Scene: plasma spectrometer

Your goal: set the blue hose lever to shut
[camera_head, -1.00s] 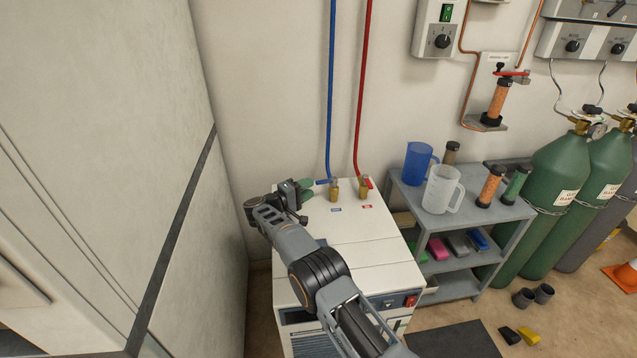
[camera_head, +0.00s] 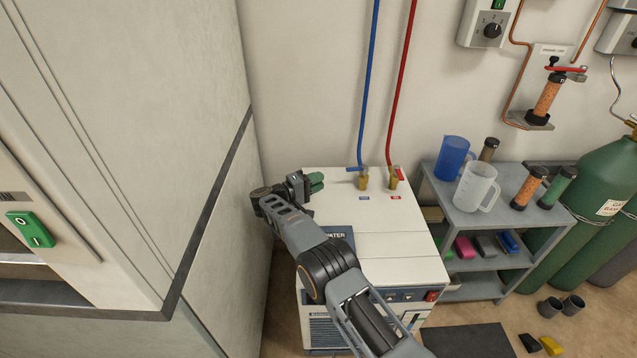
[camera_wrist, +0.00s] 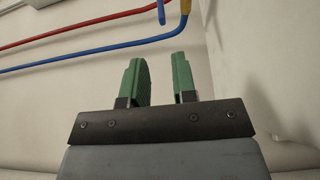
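The blue hose lever (camera_head: 352,169) is a small blue handle on the brass valve (camera_head: 364,181) at the foot of the blue hose (camera_head: 369,85). In the head view it points left, crosswise to the upright hose. In the wrist view a short blue piece, likely the lever (camera_wrist: 161,12), shows at the top edge, beyond the fingers. My gripper (camera_head: 318,181) is left of the lever, with a gap between them. In the wrist view my gripper (camera_wrist: 160,72) has its two green fingers apart and nothing between them.
A red hose (camera_head: 402,90) with its own brass valve (camera_head: 393,180) stands just right. Both valves sit on the white chiller top (camera_head: 375,225). A grey cabinet wall (camera_head: 215,200) stands close to the left. A grey shelf (camera_head: 520,219) with jugs is on the right.

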